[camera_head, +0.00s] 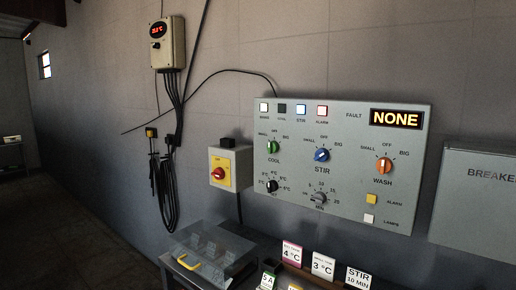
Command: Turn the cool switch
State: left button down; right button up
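The cool switch (272,147) is a green rotary knob at the upper left of the grey control panel (345,115). Its label COOL is below it, with SMALL, OFF and BIG around it. Its pointer looks close to upright, but it is too small to tell exactly. A black temperature dial (271,186) sits below it. The blue STIR knob (322,155) and the orange WASH knob (384,165) are to its right. Neither of my grippers shows in the head view.
A red and yellow isolator switch (220,172) is left of the panel, and a breaker box (480,200) is at the right. A temperature display (168,44) hangs upper left. Below stand a clear-lidded box (215,245) and label cards (323,265). The space before the panel is clear.

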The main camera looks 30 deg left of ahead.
aim_at(273, 147)
jog(key=i+j, duration=0.1)
jog(key=j, duration=0.8)
jog(key=i+j, duration=0.15)
jog(key=j, duration=0.35)
jog(key=j+u, duration=0.1)
jog(key=j, duration=0.35)
jog(key=i+j, duration=0.15)
jog(key=j, duration=0.3)
jog(key=i+j, duration=0.1)
jog(key=j, duration=0.35)
jog(key=i+j, duration=0.1)
jog(key=j, duration=0.35)
jog(key=i+j+u, duration=0.1)
jog(key=j, duration=0.35)
